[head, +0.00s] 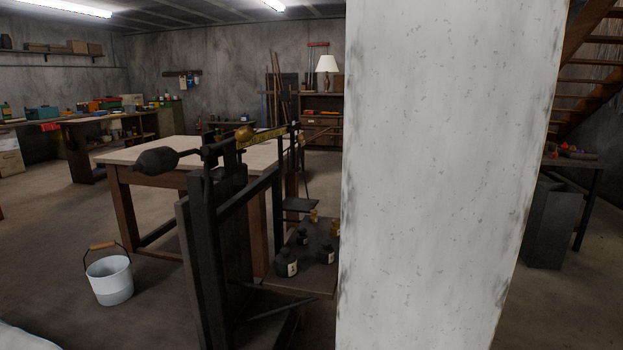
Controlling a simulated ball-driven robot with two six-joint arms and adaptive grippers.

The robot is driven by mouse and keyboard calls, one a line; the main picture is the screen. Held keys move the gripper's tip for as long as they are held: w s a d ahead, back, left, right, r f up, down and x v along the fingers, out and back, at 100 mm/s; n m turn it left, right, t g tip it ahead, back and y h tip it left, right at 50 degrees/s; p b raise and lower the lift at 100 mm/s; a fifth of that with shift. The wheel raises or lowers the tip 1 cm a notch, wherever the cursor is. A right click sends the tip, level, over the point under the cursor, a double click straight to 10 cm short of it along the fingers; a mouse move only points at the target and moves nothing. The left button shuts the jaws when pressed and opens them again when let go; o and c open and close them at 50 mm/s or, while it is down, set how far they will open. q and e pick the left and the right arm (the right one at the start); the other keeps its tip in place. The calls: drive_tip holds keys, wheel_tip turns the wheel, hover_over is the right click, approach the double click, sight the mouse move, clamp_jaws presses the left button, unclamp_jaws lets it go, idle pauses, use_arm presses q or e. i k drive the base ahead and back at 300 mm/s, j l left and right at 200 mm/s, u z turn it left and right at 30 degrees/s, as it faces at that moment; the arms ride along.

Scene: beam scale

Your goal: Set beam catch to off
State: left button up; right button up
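The beam scale (225,215) stands left of centre, on a dark upright frame. Its beam (262,137) carries yellowish markings and a brass-coloured weight (244,133), with a dark counterweight (156,160) at the left end. I cannot make out the beam catch or its setting at this size. The right part of the scale is hidden behind a pale pillar. Neither of my grippers is in view.
The broad pillar (440,180) blocks the view right of centre. Several dark weights (287,262) sit on a low shelf by the scale. A white bucket (110,281) stands on the floor at left. A wooden table (135,155) stands behind the scale.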

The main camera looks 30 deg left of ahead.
sight(299, 138)
drive_tip(key=u, duration=1.3)
